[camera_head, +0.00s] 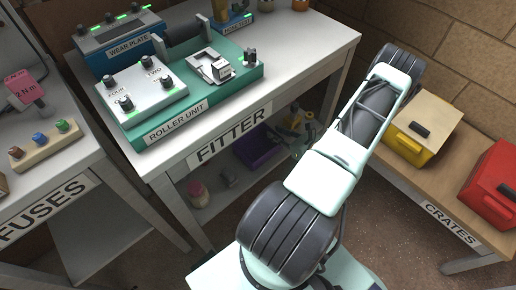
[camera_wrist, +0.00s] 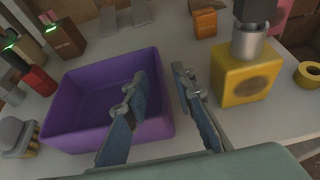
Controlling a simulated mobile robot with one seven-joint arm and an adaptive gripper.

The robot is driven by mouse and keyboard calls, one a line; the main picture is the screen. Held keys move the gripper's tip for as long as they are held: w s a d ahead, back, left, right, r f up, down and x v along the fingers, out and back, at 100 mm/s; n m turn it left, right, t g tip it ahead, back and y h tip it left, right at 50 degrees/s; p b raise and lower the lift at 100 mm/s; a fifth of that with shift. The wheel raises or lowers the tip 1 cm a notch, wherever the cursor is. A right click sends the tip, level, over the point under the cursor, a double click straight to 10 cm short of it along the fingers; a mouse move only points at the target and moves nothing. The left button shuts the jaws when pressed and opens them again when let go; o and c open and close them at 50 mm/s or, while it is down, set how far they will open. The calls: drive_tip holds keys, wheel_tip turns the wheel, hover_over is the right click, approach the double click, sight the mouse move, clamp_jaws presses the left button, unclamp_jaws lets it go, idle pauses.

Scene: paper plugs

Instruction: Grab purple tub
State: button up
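The purple tub (camera_wrist: 75,95) is an open, square-sided box on the shelf surface in the wrist view, left of centre. It looks empty. In the head view the purple tub (camera_head: 262,152) shows partly on the lower shelf under the fitter table. My gripper (camera_wrist: 158,80) is open, with its two fingers apart. In the wrist view the left finger overlaps the tub's inside near its right wall, and the right finger is beyond that wall. I cannot tell whether either finger touches the tub. In the head view the gripper is hidden.
A yellow block-shaped item (camera_wrist: 245,78) with a grey cylindrical top stands close right of the gripper. A yellow ring (camera_wrist: 308,74) and an orange box (camera_wrist: 205,22) are nearby. A grey-capped item (camera_wrist: 17,137) stands left of the tub. The fitter table (camera_head: 310,62) overhangs the shelf.

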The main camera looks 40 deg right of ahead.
drive_tip(key=shift+x, duration=1.2)
drive_tip(key=shift+c, duration=0.5)
clamp_jaws()
